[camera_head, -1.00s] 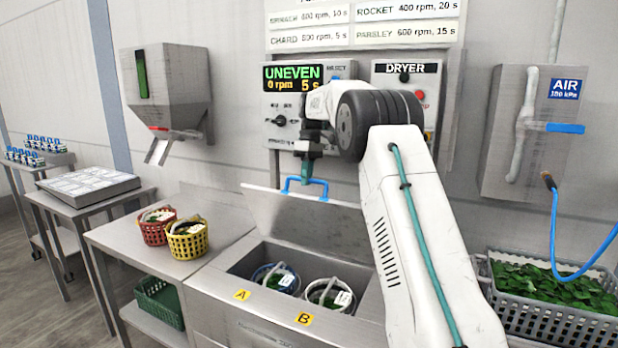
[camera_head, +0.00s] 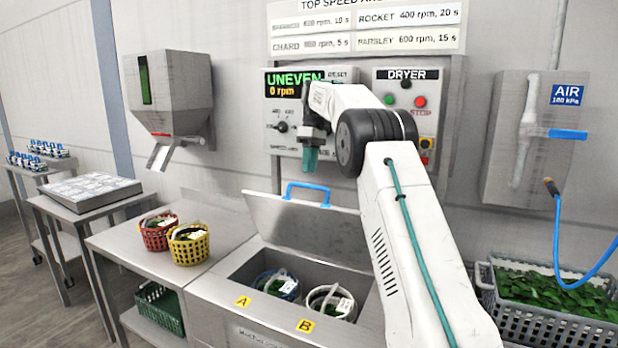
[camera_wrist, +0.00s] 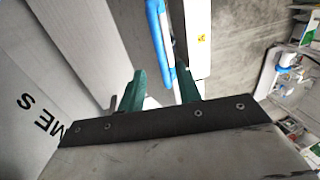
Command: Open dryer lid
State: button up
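The dryer lid (camera_head: 300,228) is raised and leans back at the rear of the open steel tub (camera_head: 222,283). Its blue handle (camera_head: 306,186) is on the upper edge. My gripper (camera_head: 310,160) points down just above the handle, apart from it. In the wrist view my gripper (camera_wrist: 160,88) is open with its two green fingers spread. The blue handle (camera_wrist: 158,35) lies beyond them, lined up with the gap. Inside the tub are a blue basket (camera_head: 262,287) by label A and a white basket (camera_head: 318,302) by label B, both holding greens.
The dryer panel (camera_head: 407,73) and a display reading UNEVEN, 0 rpm (camera_head: 293,83) are on the wall behind my arm. A red basket (camera_head: 157,236) and a yellow basket (camera_head: 188,247) stand on the left counter. A grey crate of greens (camera_head: 545,318) is at right.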

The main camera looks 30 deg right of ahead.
jog(key=shift+v, duration=0.8)
